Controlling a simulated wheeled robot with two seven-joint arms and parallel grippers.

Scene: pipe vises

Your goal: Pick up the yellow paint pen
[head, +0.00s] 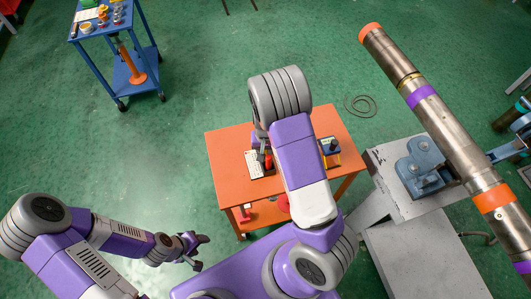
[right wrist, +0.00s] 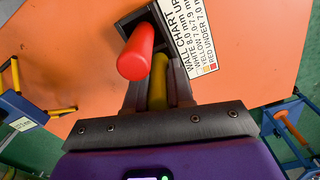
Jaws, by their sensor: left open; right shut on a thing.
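The yellow paint pen (right wrist: 157,94) is between the two dark fingers of my right gripper (right wrist: 155,88), which is shut on it. A red pen (right wrist: 142,55) stands just beside the fingers, by a dark holder (right wrist: 127,24). I cannot tell whether the yellow pen's lower end is still in the holder. In the head view my right gripper (head: 262,145) is over the orange table, mostly hidden by its own arm. My left gripper (head: 194,249) is open and empty, low at the left, away from the table.
The orange table (head: 225,143) carries a white chart card (head: 253,164) and a blue and yellow item (head: 330,151). A long steel pipe (head: 440,122) with coloured bands is at the right, above a vise (head: 420,165). A blue cart (head: 145,62) stands back left. Green floor between is clear.

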